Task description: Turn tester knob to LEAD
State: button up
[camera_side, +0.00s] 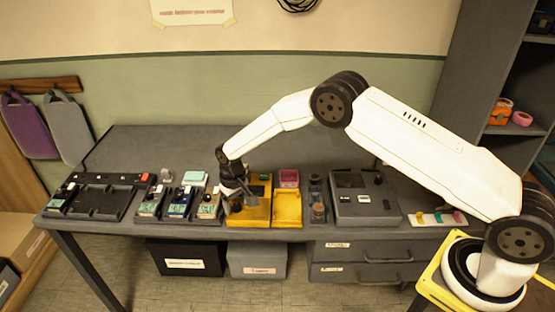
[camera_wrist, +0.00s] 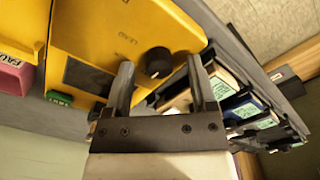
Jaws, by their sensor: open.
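The yellow tester (camera_side: 256,214) stands on the grey bench near the middle, and its face fills the upper left of the wrist view (camera_wrist: 100,25). Its black round knob (camera_wrist: 157,61) has a light mark and sits near the panel's edge. A LEAD label (camera_wrist: 125,41) is printed beside the knob. A dark screen (camera_wrist: 86,76) is on the panel. My gripper (camera_side: 240,195) is over the tester's left part in the side view, hiding the knob there. In the wrist view my gripper (camera_wrist: 160,64) is open, with the knob appearing between its fingertips; contact cannot be told.
Holders with several labelled cards (camera_side: 179,205) stand just left of the tester. A yellow tray (camera_side: 287,212) and a pink box (camera_side: 289,178) are on its right. A dark grey device (camera_side: 365,208) stands further right. A black tray (camera_side: 100,200) lies at far left.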

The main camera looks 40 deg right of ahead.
jog(key=shift+f, duration=0.15)
jog(key=shift+c, duration=0.2)
grip_shut()
